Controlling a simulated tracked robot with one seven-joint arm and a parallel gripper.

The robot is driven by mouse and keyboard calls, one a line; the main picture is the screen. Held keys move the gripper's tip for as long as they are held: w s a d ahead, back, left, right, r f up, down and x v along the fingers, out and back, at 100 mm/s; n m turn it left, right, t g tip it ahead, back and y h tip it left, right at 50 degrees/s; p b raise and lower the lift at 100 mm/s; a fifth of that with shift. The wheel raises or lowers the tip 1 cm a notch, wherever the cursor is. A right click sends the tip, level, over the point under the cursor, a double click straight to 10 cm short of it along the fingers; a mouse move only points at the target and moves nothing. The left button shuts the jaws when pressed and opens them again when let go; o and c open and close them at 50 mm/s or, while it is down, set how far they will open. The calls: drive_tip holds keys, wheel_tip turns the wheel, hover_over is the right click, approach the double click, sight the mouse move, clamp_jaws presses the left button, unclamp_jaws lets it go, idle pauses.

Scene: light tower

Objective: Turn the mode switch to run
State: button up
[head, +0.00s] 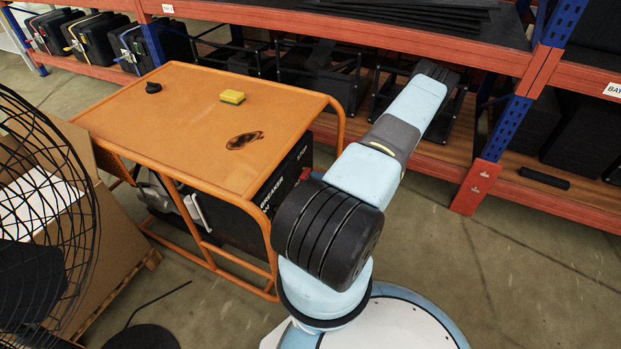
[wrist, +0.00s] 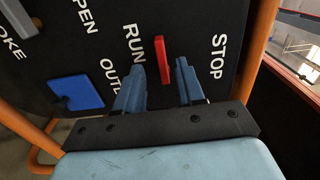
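The mode switch (wrist: 162,60) is a red lever on the black front panel (wrist: 195,20), between the words RUN on its left and STOP on its right. It stands nearly upright in the wrist view, tilted slightly. My gripper (wrist: 158,70) is open, with one blue-grey finger on each side of the lever and a gap to each. I cannot tell how deep the fingertips reach towards the panel. In the head view the panel (head: 302,160) is on the side of the orange generator (head: 195,120); my arm hides part of it, and the gripper does not show.
A blue socket cover (wrist: 75,92) and a grey lever (wrist: 18,18) sit left on the panel. The orange tube frame (wrist: 262,40) borders it at right. A yellow sponge (head: 232,97) and black knob (head: 153,87) lie on the generator. A fan (head: 35,240) stands left; shelving (head: 480,185) behind.

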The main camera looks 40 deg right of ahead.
drive_tip(key=v, duration=1)
drive_tip(key=shift+f, duration=0.1)
